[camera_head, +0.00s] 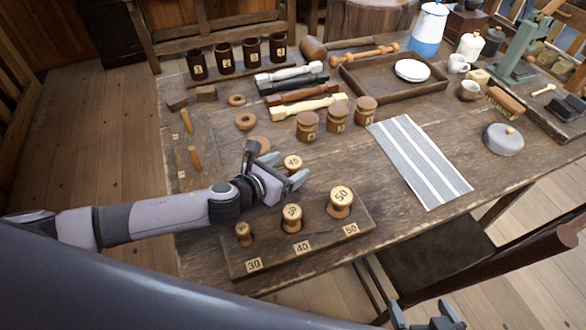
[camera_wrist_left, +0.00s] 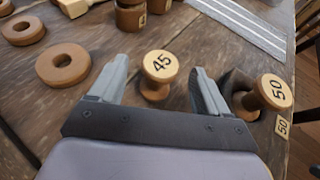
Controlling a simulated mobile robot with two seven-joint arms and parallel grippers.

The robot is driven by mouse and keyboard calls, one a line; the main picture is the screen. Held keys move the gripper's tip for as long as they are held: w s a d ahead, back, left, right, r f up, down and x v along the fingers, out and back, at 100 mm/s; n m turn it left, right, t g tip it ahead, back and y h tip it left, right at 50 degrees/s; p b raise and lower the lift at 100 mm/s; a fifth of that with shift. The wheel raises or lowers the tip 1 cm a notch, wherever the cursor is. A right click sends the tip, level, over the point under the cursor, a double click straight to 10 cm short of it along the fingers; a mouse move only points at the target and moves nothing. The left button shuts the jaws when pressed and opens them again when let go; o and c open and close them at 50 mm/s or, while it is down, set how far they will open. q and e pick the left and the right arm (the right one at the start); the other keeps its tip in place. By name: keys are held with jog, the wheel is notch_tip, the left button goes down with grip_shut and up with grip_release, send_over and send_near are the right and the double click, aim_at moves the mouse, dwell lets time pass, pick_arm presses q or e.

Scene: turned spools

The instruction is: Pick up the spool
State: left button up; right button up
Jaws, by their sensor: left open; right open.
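A wooden spool marked 45 (camera_head: 292,163) stands upright on the table, just beyond my left gripper. In the left wrist view the 45 spool (camera_wrist_left: 158,75) stands between the two open fingers. My left gripper (camera_head: 282,170) is open and low over the table; no grip on the spool shows. Spools marked 50 (camera_head: 341,198) and 40 (camera_head: 292,216), and a smaller spool (camera_head: 243,233), stand in a wooden rack (camera_head: 275,262) labelled 30, 40, 50. The 50 spool also shows right of the fingers in the left wrist view (camera_wrist_left: 270,95). My right gripper (camera_head: 428,316) is open at the bottom edge, away from the table.
A striped cloth (camera_head: 420,160) lies to the right. Lidded wooden jars (camera_head: 337,118) stand behind the 45 spool. Wooden rings (camera_head: 245,121) lie left of them. A tray (camera_head: 392,88) with a white dish and a grey lidded pot (camera_head: 503,140) stand further off.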

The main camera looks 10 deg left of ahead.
pick_arm(q)
jog(key=shift+x, duration=1.35)
jog(key=c, duration=1.1)
